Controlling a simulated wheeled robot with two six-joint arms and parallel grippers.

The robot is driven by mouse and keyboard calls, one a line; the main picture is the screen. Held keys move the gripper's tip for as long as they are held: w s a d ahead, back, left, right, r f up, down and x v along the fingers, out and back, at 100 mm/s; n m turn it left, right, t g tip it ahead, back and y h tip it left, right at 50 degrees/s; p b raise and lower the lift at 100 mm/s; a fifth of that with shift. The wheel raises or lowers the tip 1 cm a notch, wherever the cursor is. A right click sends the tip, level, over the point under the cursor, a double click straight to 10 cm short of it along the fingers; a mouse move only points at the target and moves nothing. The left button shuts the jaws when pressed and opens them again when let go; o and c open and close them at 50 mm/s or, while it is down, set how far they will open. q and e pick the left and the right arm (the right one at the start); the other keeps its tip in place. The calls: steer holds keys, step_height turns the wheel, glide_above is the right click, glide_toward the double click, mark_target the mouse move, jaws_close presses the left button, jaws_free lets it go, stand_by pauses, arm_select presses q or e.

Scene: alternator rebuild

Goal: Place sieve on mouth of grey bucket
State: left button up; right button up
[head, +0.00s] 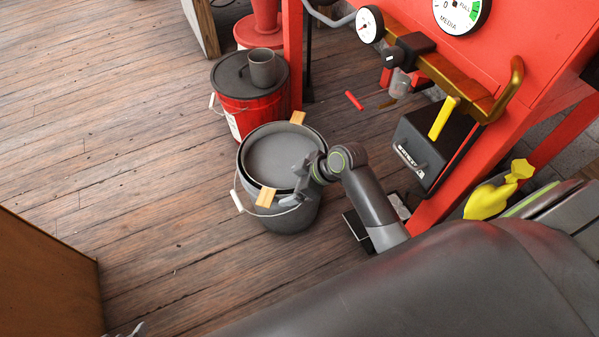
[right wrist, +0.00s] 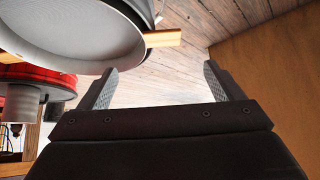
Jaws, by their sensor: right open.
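The grey bucket (head: 287,214) stands on the floor at the middle of the head view, its wire handle hanging at the front left. The sieve (head: 283,160), a round grey mesh disc with a dark rim and two light wooden tabs, lies across the bucket's mouth. Its tabs reach over the rim at the back and front. My right gripper (head: 301,188) is beside the sieve's right edge. In the right wrist view, its jaws (right wrist: 160,82) are open and empty, with the sieve (right wrist: 80,30) at upper left. Grey tips at the head view's bottom left may be my left gripper (head: 130,331).
A red bucket (head: 245,117) with a dark lid and a grey cup (head: 262,68) stands behind the grey bucket. The red blast cabinet (head: 520,60) is at right. A brown wooden box (head: 45,280) is at lower left. Floor left of the buckets is clear.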

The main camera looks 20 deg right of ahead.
steer(key=s+d+r+m+h, duration=0.1)
steer(key=s+d+m, duration=0.1)
steer(key=s, duration=0.5)
steer(key=s+d+r+m+t+h, duration=0.1)
steer(key=s+d+m+h, duration=0.1)
steer(key=s+m, duration=0.3)
steer(key=s+d+r+m+t+h, duration=0.1)
steer(key=s+d+r+m+h, duration=0.1)
steer(key=s, duration=0.7)
steer(key=shift+d+m, duration=0.7)
steer(key=shift+m, duration=0.5)
steer(key=shift+s, duration=0.1)
